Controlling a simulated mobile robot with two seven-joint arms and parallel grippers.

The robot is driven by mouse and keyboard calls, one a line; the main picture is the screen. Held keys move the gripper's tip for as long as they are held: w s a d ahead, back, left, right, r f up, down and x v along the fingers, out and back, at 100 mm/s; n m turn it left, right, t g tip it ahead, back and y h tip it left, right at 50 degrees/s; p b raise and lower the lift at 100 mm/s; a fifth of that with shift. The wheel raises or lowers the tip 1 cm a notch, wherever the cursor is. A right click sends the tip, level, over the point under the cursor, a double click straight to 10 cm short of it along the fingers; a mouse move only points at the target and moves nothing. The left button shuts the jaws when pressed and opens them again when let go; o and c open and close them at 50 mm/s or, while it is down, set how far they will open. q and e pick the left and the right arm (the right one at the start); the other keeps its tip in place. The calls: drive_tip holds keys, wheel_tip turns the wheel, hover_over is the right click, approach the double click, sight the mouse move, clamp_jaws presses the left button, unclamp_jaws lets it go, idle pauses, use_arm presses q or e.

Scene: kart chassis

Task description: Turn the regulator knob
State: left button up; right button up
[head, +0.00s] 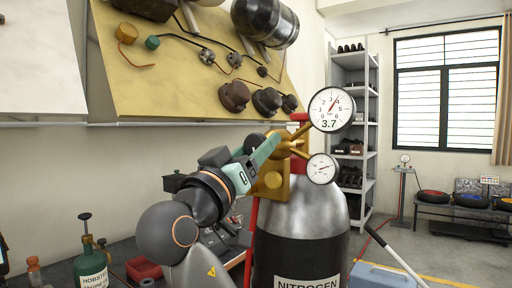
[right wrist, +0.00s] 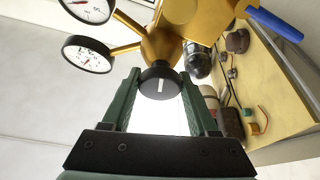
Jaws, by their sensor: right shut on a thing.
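The regulator is a gold body (head: 272,184) on top of the grey nitrogen cylinder (head: 300,222). Its black regulator knob (right wrist: 160,82) has a white mark that stands about upright in the right wrist view. My right gripper (head: 270,150), with green fingers, is shut on the knob, one finger on each side. In the head view the gripper largely hides the knob. The large gauge (head: 331,110) shows 3.7, and a smaller gauge (head: 322,169) sits below it. My left gripper is not in view.
A yellow board (head: 180,75) with mounted parts hangs behind. A green bottle (head: 91,268) and a red bin (head: 144,270) are at lower left. A red hose (head: 251,235) runs down beside the cylinder. A grey shelf (head: 354,130) stands behind at right.

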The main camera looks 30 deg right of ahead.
drive_tip(key=c, duration=0.3)
drive_tip(key=shift+f+m+g+b, duration=0.3)
drive_tip(key=shift+m+g+b, duration=0.1)
drive_tip(key=shift+m+b, duration=0.6)
drive_tip(key=m, duration=0.1)
drive_tip(key=m+g+h+b, duration=0.1)
drive_tip(key=shift+r+m, duration=0.25)
drive_tip(key=shift+m, duration=0.05)
drive_tip(key=o, duration=1.3)
drive_tip(key=shift+c, duration=0.2)
drive_tip(key=shift+o, duration=0.4)
drive_tip(key=shift+a, duration=0.1)
